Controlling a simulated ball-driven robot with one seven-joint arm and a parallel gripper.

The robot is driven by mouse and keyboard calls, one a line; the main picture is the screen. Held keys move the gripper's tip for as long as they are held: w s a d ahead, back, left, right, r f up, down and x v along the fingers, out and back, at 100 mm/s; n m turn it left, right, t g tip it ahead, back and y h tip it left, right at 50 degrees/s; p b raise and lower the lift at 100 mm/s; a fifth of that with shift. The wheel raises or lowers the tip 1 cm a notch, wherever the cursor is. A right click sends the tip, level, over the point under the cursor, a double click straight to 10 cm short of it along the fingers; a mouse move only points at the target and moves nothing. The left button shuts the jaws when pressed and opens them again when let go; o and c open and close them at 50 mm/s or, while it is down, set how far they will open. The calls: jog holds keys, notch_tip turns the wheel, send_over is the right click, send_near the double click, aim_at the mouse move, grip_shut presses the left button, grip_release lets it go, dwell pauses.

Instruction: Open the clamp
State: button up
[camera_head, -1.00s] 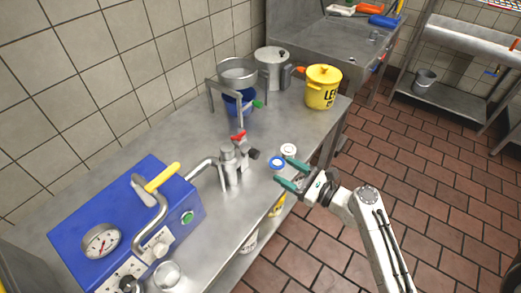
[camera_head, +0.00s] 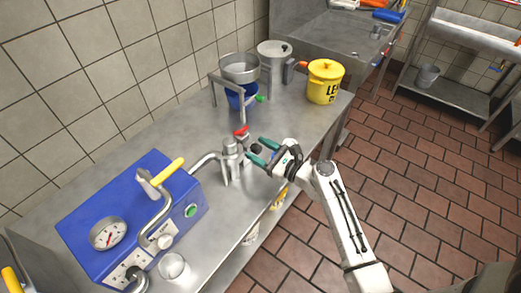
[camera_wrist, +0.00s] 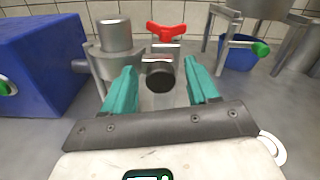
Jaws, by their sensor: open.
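The steel fitting (camera_head: 231,158) stands on the metal table at the end of the blue machine's pipe. It carries a red two-winged handle (camera_head: 241,131) and a dark round knob on its side. In the wrist view the knob (camera_wrist: 160,75) faces me, with the red handle (camera_wrist: 166,32) behind and above it. I cannot tell which of these parts is the clamp. My gripper (camera_head: 259,151) is open, its teal fingers pointing at the fitting. In the wrist view my gripper (camera_wrist: 160,80) has one finger on each side of the knob, with visible gaps and nothing gripped.
The blue machine (camera_head: 130,215) with a gauge and yellow lever is left of the fitting. A steel funnel on a stand (camera_head: 239,67), a blue container (camera_head: 241,97), a steel pot (camera_head: 273,68) and a yellow bucket (camera_head: 322,82) stand farther back. The tiled wall bounds the table's far side.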

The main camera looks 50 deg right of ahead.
grip_shut()
dwell(0.4)
